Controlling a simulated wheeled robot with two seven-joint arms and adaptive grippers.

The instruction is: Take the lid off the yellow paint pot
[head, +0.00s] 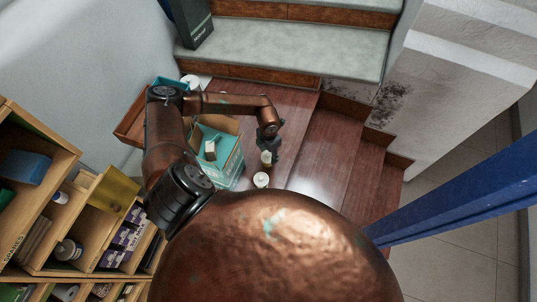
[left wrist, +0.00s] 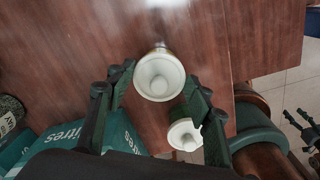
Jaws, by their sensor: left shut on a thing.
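My left gripper (head: 268,146) reaches down over the reddish wooden floor. In the left wrist view its two dark fingers (left wrist: 160,88) are closed on a round white lid (left wrist: 160,76) with a raised middle. In the head view a small pale pot with a yellowish body (head: 266,159) is right at the fingertips. Its body is mostly hidden in the wrist view, so I cannot tell whether lid and pot are apart. A second white-topped pot (head: 261,180) stands close by; its top also shows beside the right finger in the wrist view (left wrist: 184,134).
A teal box (head: 228,160) stands left of the pots. Wooden shelves with goods (head: 95,215) are at the left. Stairs (head: 290,48) rise behind, and a blue beam (head: 460,205) crosses at the right. A dark claw-like part, probably my right gripper (left wrist: 306,128), shows small in the wrist view.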

